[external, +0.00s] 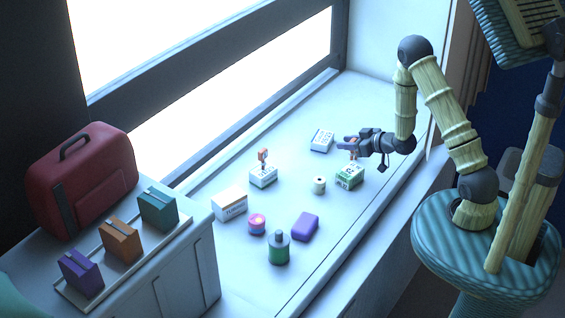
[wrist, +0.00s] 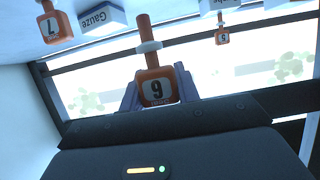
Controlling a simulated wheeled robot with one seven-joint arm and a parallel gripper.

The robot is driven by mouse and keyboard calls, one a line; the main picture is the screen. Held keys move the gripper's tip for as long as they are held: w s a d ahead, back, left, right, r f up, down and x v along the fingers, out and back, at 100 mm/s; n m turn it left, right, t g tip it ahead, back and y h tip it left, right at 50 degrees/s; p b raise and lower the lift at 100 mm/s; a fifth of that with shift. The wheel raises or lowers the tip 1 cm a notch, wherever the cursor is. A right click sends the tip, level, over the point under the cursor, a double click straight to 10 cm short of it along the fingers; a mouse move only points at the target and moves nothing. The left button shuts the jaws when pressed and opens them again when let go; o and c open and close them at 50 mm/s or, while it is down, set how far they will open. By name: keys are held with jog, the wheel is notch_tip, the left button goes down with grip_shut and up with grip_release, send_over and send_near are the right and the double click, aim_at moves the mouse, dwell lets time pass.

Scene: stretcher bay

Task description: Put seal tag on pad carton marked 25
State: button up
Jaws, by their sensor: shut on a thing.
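My gripper (external: 346,145) is shut on an orange seal tag (wrist: 158,88) with a brown stem and a white collar. Its white label shows one digit, a 9 or an upside-down 6. In the external view the held tag is small and partly hidden by the jaws, above or just behind a white and green carton (external: 349,177). I cannot tell whether they touch. Another orange tag (external: 263,155) stands on a white carton (external: 263,177). A third white carton (external: 321,140) lies farther back. I cannot read 25 on any carton.
A white lettered box (external: 230,204), a small white roll (external: 319,185), a pink and purple roll (external: 257,224), a green bottle (external: 278,249) and a purple block (external: 305,226) stand on the ledge. A red case (external: 85,180) is at left. The ledge's far end is clear.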

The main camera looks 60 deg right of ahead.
aim_at(354, 153)
jog(key=shift+f+p, duration=0.35)
jog(key=shift+f, duration=1.7)
jog(key=shift+f, duration=0.2)
jog(key=o, duration=0.9)
jog(key=shift+o, duration=0.2)
jog(key=shift+r, duration=0.2)
jog(key=shift+s, duration=0.1)
jog(key=p+v, duration=0.2)
jog(key=v, duration=0.5)
jog(key=shift+r+p, duration=0.3)
jog(key=shift+p, duration=0.1)
